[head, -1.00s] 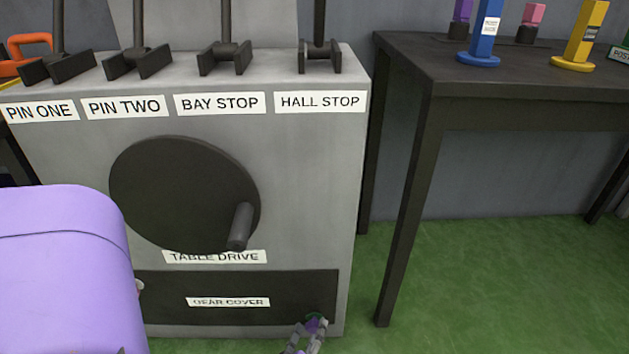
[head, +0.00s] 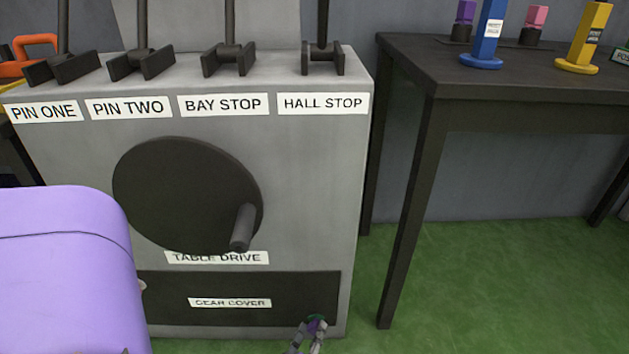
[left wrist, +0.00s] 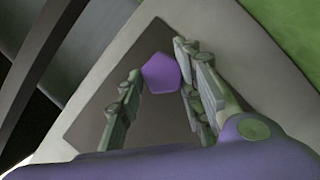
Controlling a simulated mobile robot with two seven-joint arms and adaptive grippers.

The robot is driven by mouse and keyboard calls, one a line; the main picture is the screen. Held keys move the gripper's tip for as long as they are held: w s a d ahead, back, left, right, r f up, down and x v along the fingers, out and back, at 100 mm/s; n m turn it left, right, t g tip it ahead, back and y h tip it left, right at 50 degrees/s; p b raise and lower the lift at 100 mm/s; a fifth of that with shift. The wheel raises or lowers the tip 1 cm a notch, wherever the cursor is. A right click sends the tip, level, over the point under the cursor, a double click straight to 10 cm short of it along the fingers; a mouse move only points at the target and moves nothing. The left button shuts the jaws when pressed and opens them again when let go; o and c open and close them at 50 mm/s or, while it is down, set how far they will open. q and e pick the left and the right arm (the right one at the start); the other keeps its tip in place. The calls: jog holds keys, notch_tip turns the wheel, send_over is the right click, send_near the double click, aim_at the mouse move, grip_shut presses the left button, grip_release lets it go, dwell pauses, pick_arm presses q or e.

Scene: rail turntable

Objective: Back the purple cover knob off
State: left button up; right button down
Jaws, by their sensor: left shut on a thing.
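The purple cover knob (left wrist: 162,73) shows in the left wrist view as a small faceted purple piece between my left gripper's fingertips. In the head view the knob (head: 316,322) is small and partly hidden, at the lower right corner of the dark gear cover panel (head: 290,285). My left gripper (head: 313,328) is shut on the knob, one finger on each side. The panel is flat against the front of the grey cabinet and carries a "GEAR COVER" label. My right gripper is not in view.
The round black table drive wheel (head: 180,195) with its projecting handle (head: 243,228) is above the panel. Several levers stand on the grey cabinet (head: 310,180). A dark table (head: 520,85) with coloured posts stands right. Green floor (head: 460,280) between is clear.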

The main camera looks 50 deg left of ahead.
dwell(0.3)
pick_arm(q)
jog(key=shift+a+f+n+t, duration=0.15)
jog(key=shift+n+t, duration=0.45)
jog(key=shift+n, duration=0.7)
jog(key=shift+d+f+n+t, duration=0.1)
jog(key=shift+n+t, duration=0.5)
jog(key=shift+n, duration=0.7)
jog(key=shift+s, duration=0.1)
jog(key=o, duration=1.1)
jog(key=v, duration=1.2)
jog(key=shift+a+f, duration=0.1)
jog(key=shift+f, duration=0.05)
jog(key=shift+c, duration=0.2)
